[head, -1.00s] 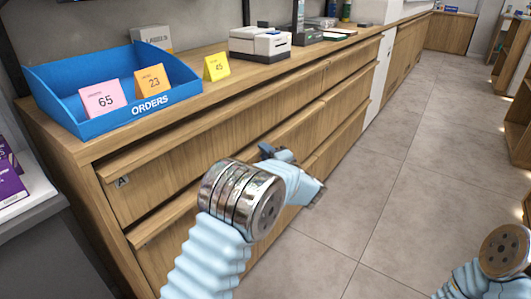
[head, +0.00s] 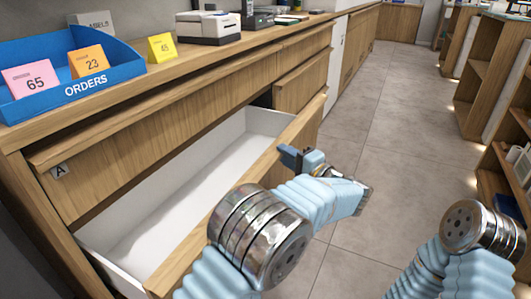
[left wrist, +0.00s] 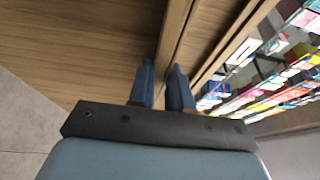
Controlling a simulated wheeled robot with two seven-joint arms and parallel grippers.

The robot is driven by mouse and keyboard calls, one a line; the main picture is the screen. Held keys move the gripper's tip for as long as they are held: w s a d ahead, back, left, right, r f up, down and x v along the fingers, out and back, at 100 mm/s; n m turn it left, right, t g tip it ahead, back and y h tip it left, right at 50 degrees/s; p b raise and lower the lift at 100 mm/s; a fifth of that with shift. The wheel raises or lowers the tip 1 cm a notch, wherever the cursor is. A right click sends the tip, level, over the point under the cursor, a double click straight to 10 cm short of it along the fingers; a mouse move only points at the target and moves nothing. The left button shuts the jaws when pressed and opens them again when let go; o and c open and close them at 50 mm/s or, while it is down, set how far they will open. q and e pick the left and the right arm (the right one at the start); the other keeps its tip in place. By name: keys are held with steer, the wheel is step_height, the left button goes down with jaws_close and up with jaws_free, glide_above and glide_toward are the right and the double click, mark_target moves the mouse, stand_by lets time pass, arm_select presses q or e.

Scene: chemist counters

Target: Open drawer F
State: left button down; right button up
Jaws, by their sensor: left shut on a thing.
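A wide wooden drawer (head: 190,250) with a white interior (head: 165,200) stands pulled out below the drawer marked A (head: 125,165). No letter shows on the open drawer, so I cannot tell whether it is F. The visible part of its inside looks empty. My left gripper (head: 293,158) is at the top edge of the open drawer's front. In the left wrist view its two blue fingers (left wrist: 160,88) are on either side of a wooden edge (left wrist: 174,40), shut on it. My left arm hides part of the drawer front. My right gripper is not in view.
A blue orders tray (head: 125,78) with number cards, a yellow card (head: 161,47) and a white printer (head: 208,27) stand on the counter. The grey floor aisle (head: 400,130) is open to the right. Wooden shelves (head: 485,75) line its far side.

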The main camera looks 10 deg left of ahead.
arm_select(q)
steer(key=shift+s+d+f, duration=0.1)
steer(key=shift+s+d, duration=0.2)
steer(key=shift+d, duration=0.55)
steer(key=shift+s+d+r, duration=0.1)
steer(key=shift+s+d, duration=0.25)
steer(key=shift+d, duration=0.55)
steer(key=shift+s+d+f, duration=0.1)
steer(key=shift+s+d, duration=0.2)
steer(key=shift+d, duration=0.55)
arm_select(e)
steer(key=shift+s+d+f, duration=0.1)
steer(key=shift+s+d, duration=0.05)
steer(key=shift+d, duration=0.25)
arm_select(q)
steer(key=c, duration=1.1)
jaws_free()
steer(key=shift+o, duration=0.2)
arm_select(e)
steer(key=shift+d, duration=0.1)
